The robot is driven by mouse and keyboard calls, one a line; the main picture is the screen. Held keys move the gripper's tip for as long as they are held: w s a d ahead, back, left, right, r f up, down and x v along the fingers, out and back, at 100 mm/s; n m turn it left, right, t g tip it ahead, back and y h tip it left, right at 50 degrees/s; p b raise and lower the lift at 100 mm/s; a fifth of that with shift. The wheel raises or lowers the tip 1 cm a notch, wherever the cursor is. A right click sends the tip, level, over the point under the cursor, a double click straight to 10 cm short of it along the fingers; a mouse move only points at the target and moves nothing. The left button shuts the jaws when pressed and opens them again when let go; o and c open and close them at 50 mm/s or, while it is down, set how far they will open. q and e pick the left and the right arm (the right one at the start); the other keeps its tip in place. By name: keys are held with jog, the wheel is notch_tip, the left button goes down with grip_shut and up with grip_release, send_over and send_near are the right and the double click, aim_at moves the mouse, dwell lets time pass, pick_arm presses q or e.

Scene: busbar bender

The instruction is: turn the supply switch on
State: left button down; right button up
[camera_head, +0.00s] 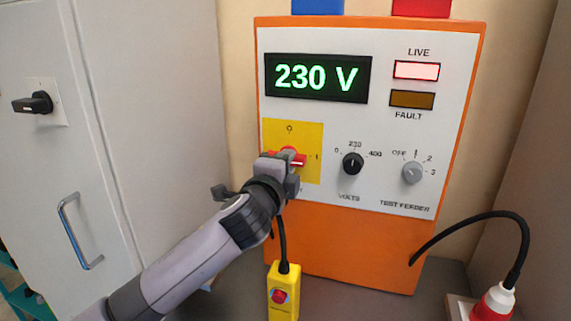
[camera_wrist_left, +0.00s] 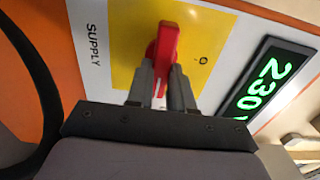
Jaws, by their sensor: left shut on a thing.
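The supply switch has a red handle (camera_head: 299,159) on a yellow plate (camera_head: 311,136) at the left of the orange and white test panel. The handle points right, toward the "1" mark; the "0" mark is above it. My left gripper (camera_head: 283,165) is shut on the red handle and hides part of it. In the left wrist view the red handle (camera_wrist_left: 167,42) stands between the two grey fingers of my left gripper (camera_wrist_left: 161,82). The display (camera_head: 317,78) reads 230 V in green. The LIVE lamp (camera_head: 416,70) is lit; the FAULT lamp (camera_head: 411,99) is dark amber.
The volts knob (camera_head: 352,163) and test feeder knob (camera_head: 412,172) sit right of the switch. A yellow pendant (camera_head: 283,294) with a red button is below. A grey cabinet (camera_head: 165,95) stands left. A red and white plug (camera_head: 493,301) with black cable is lower right.

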dwell(0.3)
pick_arm(q)
jog(key=c, duration=1)
grip_release()
jog(key=b+v, duration=0.1)
jog(key=v, duration=0.6)
